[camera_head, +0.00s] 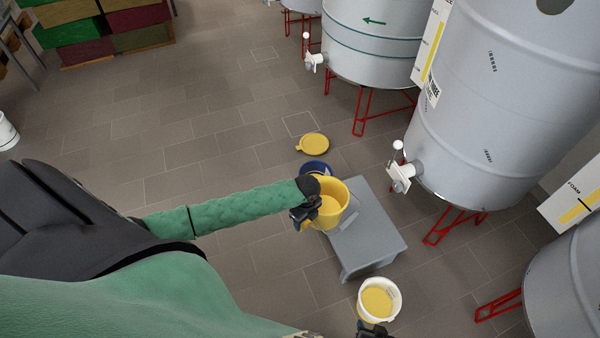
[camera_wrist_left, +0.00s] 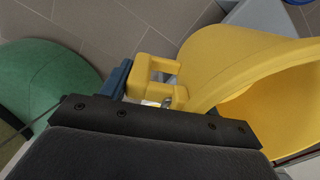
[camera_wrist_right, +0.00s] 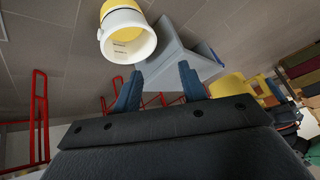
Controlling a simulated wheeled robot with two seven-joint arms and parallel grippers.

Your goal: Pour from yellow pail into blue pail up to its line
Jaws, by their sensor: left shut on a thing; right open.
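The yellow pail (camera_head: 341,191) is at the far end of the grey stool, and yellow contents show inside it. Its wall and a yellow block-shaped grip (camera_wrist_left: 152,78) fill much of the left wrist view. My left gripper (camera_head: 303,213) is shut on this pail at its left side. The blue pail (camera_head: 314,167) is just behind the yellow pail, which hides most of it; its line and level cannot be seen. My right gripper (camera_head: 374,331) is open and empty at the bottom edge, near a white pail; its spread fingers show in the right wrist view (camera_wrist_right: 160,88).
The grey stool (camera_head: 368,240) has a bare near half. The white pail (camera_head: 365,310) with yellow contents is near the stool's front. A yellow lid (camera_head: 313,143) lies on the floor. Large grey tanks (camera_head: 480,100) on red legs stand at the right.

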